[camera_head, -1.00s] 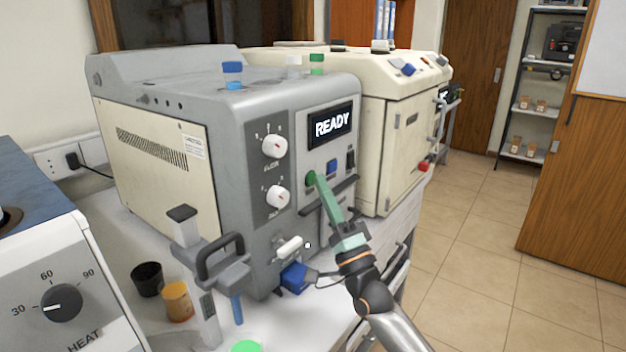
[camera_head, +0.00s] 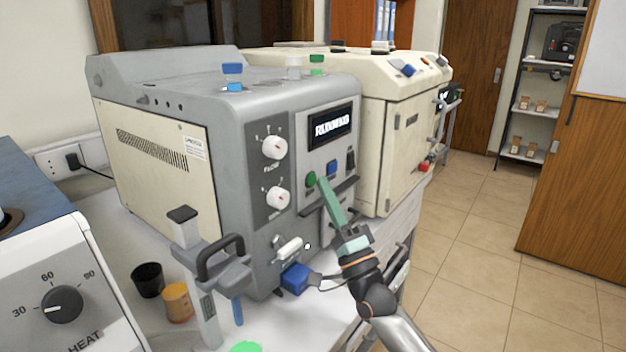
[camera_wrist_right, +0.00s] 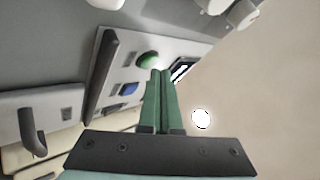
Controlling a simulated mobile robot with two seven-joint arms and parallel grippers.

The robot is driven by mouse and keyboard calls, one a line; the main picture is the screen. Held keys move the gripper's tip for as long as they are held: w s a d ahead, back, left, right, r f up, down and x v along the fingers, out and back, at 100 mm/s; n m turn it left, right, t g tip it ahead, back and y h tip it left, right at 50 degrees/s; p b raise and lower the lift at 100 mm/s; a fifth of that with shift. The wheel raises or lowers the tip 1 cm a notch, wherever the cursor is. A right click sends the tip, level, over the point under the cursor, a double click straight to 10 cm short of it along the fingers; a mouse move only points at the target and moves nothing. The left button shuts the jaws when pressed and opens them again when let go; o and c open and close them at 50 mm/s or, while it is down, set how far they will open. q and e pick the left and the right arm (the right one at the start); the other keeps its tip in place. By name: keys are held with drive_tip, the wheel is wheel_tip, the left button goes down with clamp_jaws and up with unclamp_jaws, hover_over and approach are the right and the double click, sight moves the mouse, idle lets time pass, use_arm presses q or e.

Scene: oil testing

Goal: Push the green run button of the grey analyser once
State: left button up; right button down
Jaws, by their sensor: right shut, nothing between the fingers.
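The grey analyser (camera_head: 240,115) stands on the white bench. Its display (camera_head: 332,124) shows blurred white lettering that looks like "RUNNING". The green run button (camera_head: 311,179) is on its front panel, left of a blue button (camera_head: 332,167). My right gripper (camera_head: 323,183) is shut and empty, its green fingertips just right of the green button, with a small gap showing. In the right wrist view the fingertips (camera_wrist_right: 162,72) point at the panel close to the green button (camera_wrist_right: 148,58); I cannot tell there whether they touch. My left gripper is not in view.
A cream machine (camera_head: 400,140) stands behind to the right. A heater with a dial (camera_head: 62,303) is at the lower left. Black (camera_head: 147,279) and orange (camera_head: 177,301) cups stand on the bench. A blue block (camera_head: 295,278) sits below the panel. The floor at right is clear.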

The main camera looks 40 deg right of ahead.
drive_tip(key=shift+s, duration=0.25)
drive_tip(key=shift+d, duration=0.1)
drive_tip(key=s, duration=0.2)
drive_tip(key=s+d, duration=0.1)
drive_tip(key=s, duration=0.1)
drive_tip(key=shift+s+d, duration=0.15)
drive_tip(key=shift+s, duration=0.25)
idle(0.7)
